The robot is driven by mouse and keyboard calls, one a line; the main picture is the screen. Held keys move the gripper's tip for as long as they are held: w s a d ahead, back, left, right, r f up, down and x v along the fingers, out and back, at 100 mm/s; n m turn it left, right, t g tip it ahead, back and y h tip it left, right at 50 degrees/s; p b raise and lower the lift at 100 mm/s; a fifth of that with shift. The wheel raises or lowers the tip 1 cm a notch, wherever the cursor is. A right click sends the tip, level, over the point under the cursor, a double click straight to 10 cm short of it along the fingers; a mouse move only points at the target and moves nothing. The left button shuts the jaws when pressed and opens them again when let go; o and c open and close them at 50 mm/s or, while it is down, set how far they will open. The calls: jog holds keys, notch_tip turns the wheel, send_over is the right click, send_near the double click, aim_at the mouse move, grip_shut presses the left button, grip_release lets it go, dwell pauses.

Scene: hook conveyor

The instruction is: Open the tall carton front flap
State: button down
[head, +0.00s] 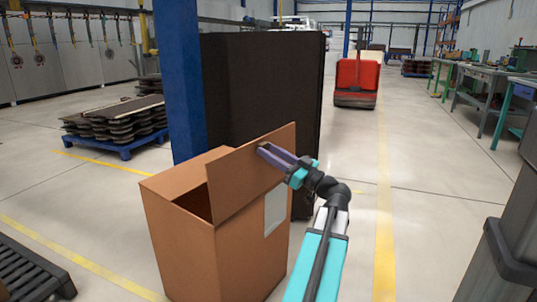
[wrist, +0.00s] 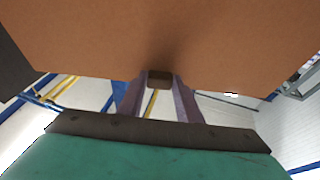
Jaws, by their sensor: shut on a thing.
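The tall brown carton (head: 245,262) stands on the floor in front of me, with a pale label (head: 275,211) on its right side. Its front flap (head: 238,178) is raised and stands roughly upright above the carton's near right edge. A dark opening (head: 192,204) shows behind the flap on the left. My gripper (head: 262,149) reaches in from the right and is shut on the flap near its upper right part. In the wrist view, the flap (wrist: 160,40) fills the upper picture and the fingers (wrist: 158,80) meet at its edge. The carton's inside is mostly hidden.
A tall black panel (head: 262,95) and a blue post (head: 180,80) stand close behind the carton. A black pallet (head: 28,272) lies at lower left. A grey bin (head: 505,245) stands at right. The floor right of my arm is clear.

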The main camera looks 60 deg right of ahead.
jog(key=shift+s+a+f, duration=0.1)
jog(key=shift+f, duration=0.5)
jog(key=shift+f+b+v, duration=0.25)
jog(key=shift+b+v, duration=1.1)
jog(key=shift+v, duration=0.5)
jog(key=c, duration=1.6)
grip_release()
jog(key=shift+c, duration=0.2)
jog(key=o, duration=0.3)
jog(key=shift+f, duration=0.1)
jog(key=shift+o, duration=0.3)
jog(key=shift+r, duration=0.25)
